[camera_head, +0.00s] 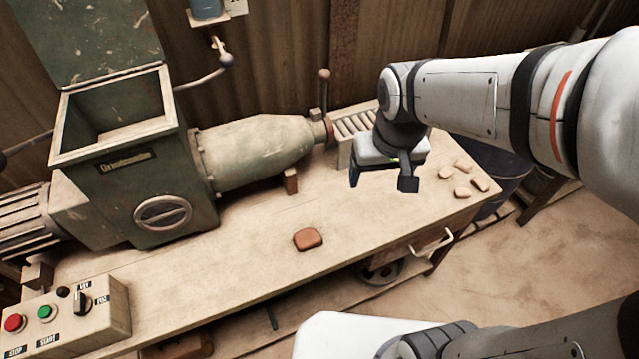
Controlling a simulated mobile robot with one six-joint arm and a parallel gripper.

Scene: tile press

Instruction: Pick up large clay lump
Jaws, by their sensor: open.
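A reddish-brown clay lump (308,239) lies alone on the wooden bench top near its front edge. It is larger than the several small, paler clay pieces (462,165) at the bench's right end. My gripper (382,184) is open, with nothing visible between its fingers. It hangs over the bench to the right of and farther back than the large lump, clear of it. The lump is fully in view.
A green machine with a hopper (118,115) and barrel (262,152) fills the bench's back left. A roller rack (352,128) stands behind my gripper. A control box (75,315) sits front left. The bench top (225,262) around the lump is clear.

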